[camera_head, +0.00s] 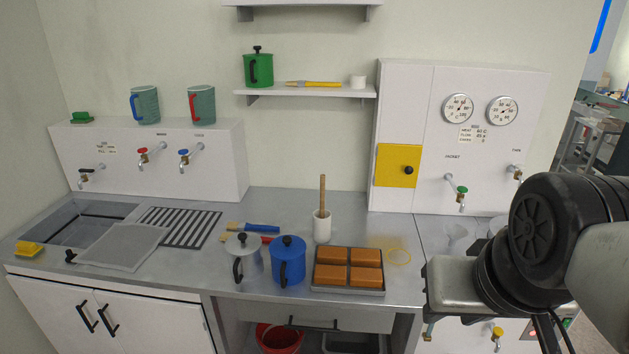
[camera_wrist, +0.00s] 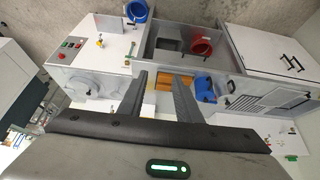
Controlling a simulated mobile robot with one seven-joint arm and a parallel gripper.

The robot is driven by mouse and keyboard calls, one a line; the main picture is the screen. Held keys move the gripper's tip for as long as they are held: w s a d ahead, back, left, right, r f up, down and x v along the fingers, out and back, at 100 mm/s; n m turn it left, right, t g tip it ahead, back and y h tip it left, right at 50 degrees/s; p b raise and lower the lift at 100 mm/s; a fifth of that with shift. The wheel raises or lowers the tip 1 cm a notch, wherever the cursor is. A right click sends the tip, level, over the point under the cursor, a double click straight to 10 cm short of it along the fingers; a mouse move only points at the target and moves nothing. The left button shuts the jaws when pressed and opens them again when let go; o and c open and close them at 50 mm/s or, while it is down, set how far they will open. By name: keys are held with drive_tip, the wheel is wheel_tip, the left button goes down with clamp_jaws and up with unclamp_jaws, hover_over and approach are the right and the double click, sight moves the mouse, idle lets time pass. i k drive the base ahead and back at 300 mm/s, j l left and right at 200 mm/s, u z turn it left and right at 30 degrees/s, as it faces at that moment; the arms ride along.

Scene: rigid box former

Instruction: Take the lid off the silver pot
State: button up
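The silver pot (camera_head: 247,264) stands upright on the steel counter, left of the blue pot (camera_head: 288,262). Its lid (camera_head: 241,243) has a black knob and sits on top. A black side handle points toward the front left. In the wrist view the blue pot (camera_wrist: 204,86) shows beyond the right finger; I cannot make out the silver pot clearly there. My gripper (camera_wrist: 159,74) is open and empty, its two fingers apart. In the head view my arm is at the right, well away from the silver pot, and the fingers cannot be made out.
A tray (camera_head: 347,291) with orange blocks lies right of the blue pot. A white crock (camera_head: 322,227) holding a wooden stick stands behind. Brushes (camera_head: 252,228) lie behind the silver pot. A grey screen (camera_head: 124,246) and sink (camera_head: 80,221) are left. A red bucket (camera_head: 278,338) sits below the counter.

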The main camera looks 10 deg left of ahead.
sight(242, 242)
drive_tip(key=i+j, duration=0.15)
drive_tip(key=j, duration=0.2)
drive_tip(key=i+j, duration=0.15)
drive_tip(key=j, duration=0.25)
drive_tip(key=i+j, duration=0.15)
drive_tip(key=j, duration=0.2)
drive_tip(key=i+j, duration=0.15)
drive_tip(key=j, duration=0.25)
drive_tip(key=i+j, duration=0.15)
drive_tip(key=j, duration=0.2)
drive_tip(key=i+j, duration=0.15)
drive_tip(key=j, duration=0.25)
